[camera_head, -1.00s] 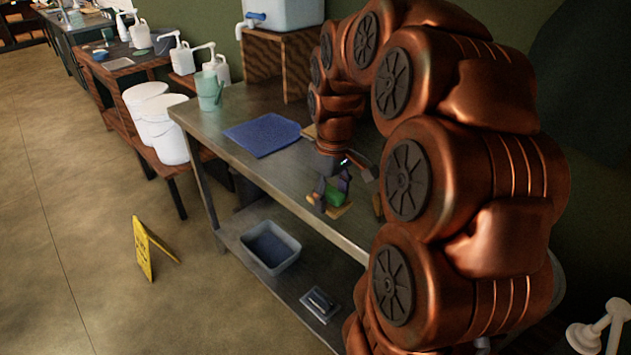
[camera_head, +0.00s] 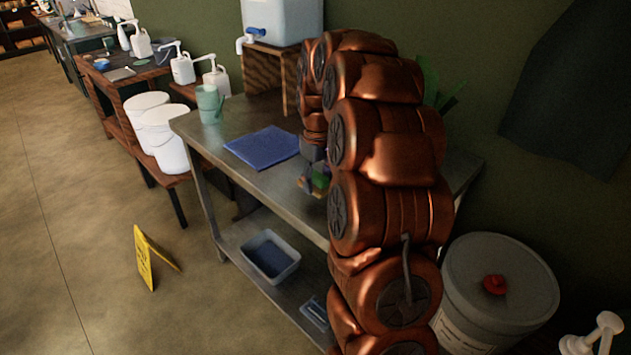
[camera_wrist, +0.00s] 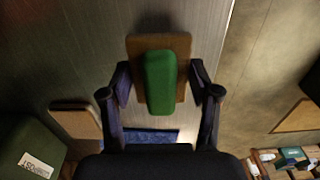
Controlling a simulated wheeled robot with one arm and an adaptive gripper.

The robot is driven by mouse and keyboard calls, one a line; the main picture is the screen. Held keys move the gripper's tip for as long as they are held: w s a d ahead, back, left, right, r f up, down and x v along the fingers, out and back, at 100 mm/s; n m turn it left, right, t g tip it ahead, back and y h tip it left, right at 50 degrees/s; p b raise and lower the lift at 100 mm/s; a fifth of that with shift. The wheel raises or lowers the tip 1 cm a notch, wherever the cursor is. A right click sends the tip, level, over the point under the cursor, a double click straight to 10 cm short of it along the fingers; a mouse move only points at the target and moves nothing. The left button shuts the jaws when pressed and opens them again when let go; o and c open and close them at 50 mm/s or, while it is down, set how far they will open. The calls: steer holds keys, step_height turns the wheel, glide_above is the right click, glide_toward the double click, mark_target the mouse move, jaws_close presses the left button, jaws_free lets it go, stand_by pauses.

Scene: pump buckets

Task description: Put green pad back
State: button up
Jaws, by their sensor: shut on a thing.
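The green pad (camera_wrist: 160,82) lies lengthwise between my fingers in the wrist view, with a flat brown board (camera_wrist: 134,60) directly behind it. My gripper (camera_wrist: 161,88) is shut on the pad, with one finger on each side at the board's edges. I cannot tell whether the fingers press on the pad itself or on the board. In the head view the pad (camera_head: 322,180) is a small green patch at my gripper (camera_head: 316,183), over the metal table's front part. My arm hides part of the table there.
A blue mat (camera_head: 264,147) lies on the metal table (camera_head: 240,178), with a green pitcher (camera_head: 209,106) at its left end. A grey bin (camera_head: 270,256) stands on the lower shelf. A yellow floor sign (camera_head: 143,258) and a large lidded bucket (camera_head: 490,285) stand on the floor.

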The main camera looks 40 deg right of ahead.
mark_target(315, 185)
steer(key=shift+w+d+f+p, duration=0.15)
steer(key=shift+w+d, duration=0.15)
steer(key=shift+w, duration=0.35)
steer(key=shift+w+d+f+p, duration=0.15)
steer(key=shift+w+d, duration=0.15)
steer(key=shift+w, duration=0.35)
step_height(315, 185, down, 2)
steer(key=shift+s+f+p, duration=0.15)
steer(key=shift+f+p, duration=0.05)
steer(key=shift+p, duration=0.35)
steer(key=shift+f, duration=0.45)
steer(key=shift+f, duration=0.2)
steer(key=o, duration=1.1)
steer(key=shift+r, duration=0.1)
step_height(315, 185, up, 12)
steer(key=shift+r+b, duration=0.15)
steer(key=shift+b, duration=1)
